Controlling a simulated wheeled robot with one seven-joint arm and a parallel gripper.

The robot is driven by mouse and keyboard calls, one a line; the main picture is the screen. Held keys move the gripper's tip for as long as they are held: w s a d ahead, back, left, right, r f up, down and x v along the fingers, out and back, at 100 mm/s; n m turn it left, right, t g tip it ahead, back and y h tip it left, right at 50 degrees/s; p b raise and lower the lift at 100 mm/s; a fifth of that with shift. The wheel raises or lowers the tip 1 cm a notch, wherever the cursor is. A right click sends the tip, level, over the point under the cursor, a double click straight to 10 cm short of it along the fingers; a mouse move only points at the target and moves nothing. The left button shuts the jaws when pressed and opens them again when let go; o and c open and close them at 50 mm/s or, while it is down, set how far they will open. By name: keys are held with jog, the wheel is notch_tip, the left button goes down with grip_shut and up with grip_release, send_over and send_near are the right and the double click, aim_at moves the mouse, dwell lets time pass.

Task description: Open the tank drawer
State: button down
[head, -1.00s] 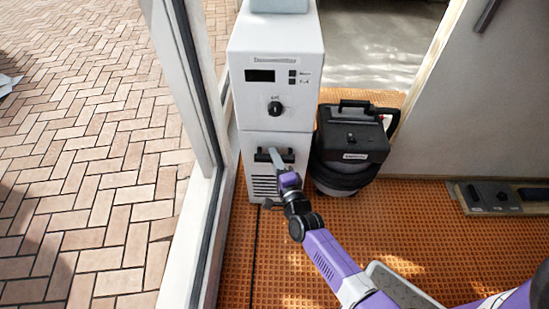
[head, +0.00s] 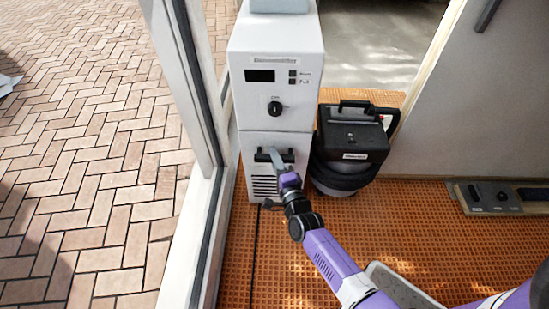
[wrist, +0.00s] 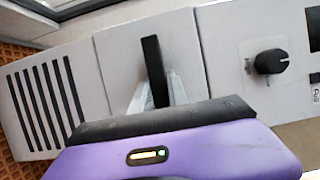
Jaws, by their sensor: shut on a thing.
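The white dehumidifier (head: 252,105) stands upright against the window frame. The tank drawer (head: 253,145) is its lower front part, with a dark handle (head: 264,155) above a slotted grille (head: 265,187). The drawer looks flush with the body. My gripper (head: 275,156) reaches the handle from the front and is shut on it. In the wrist view the black handle (wrist: 154,70) stands between the two grey fingers of my gripper (wrist: 156,84). The fingertips' exact contact with the handle is partly hidden by the gripper body.
A black vacuum-like canister (head: 350,145) stands close to the right of the dehumidifier. A knob (head: 274,108) and a dark display (head: 259,76) are on the upper front. The orange floor mat (head: 400,230) in front is mostly clear. A white window frame (head: 205,210) borders the left.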

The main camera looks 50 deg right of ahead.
jog(key=s+a+p, duration=0.4)
jog(key=s+a, duration=0.9)
jog(key=a, duration=0.3)
jog(key=shift+a+p, duration=0.35)
jog(key=shift+a, duration=0.05)
jog(key=shift+s, duration=0.1)
jog(key=c, duration=1.3)
grip_release()
jog(key=p+v, duration=0.1)
jog(key=v, duration=0.6)
jog(key=shift+s+a, duration=0.25)
jog(key=shift+s, duration=0.1)
